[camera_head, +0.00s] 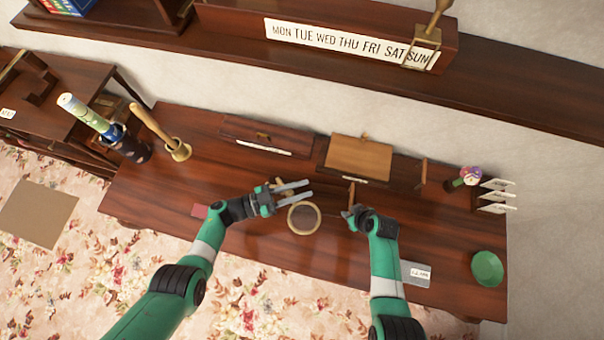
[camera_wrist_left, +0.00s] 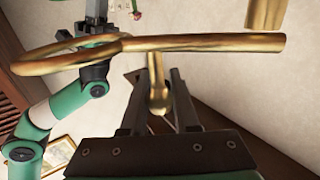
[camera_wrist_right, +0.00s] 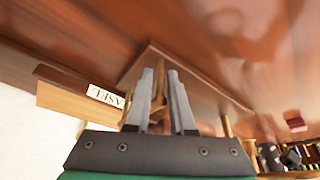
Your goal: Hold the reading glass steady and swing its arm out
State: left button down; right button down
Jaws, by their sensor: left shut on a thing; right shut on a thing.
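The reading glass has a round brass-rimmed lens (camera_head: 304,217) low over the desk's middle. In the left wrist view its brass ring (camera_wrist_left: 35,62) and straight rod (camera_wrist_left: 215,43) cross close in front, with a ball-ended brass stem (camera_wrist_left: 158,100) below. My left gripper (camera_head: 294,190) is just above the lens in the head view, its fingers around that stem. My right gripper (camera_head: 348,211) is right of the lens, shut on a narrow brown-gold piece (camera_wrist_right: 158,88). This seems part of the reading glass, but the fingers hide most of it.
Wooden boxes (camera_head: 358,158) stand along the desk's back. A green bowl (camera_head: 487,268), card rack (camera_head: 494,197) and grey card (camera_head: 416,273) are at right.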

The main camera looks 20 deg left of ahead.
pick_arm(q)
jog(key=shift+a+g, duration=0.25)
jog(key=shift+g, duration=0.05)
jog(key=c, duration=0.8)
grip_release()
jog(key=shift+c, duration=0.2)
jog(key=shift+o, duration=0.9)
jog(key=shift+d, duration=0.1)
jog(key=shift+s, duration=0.1)
jog(key=v, duration=1.2)
jog(key=shift+f, duration=0.2)
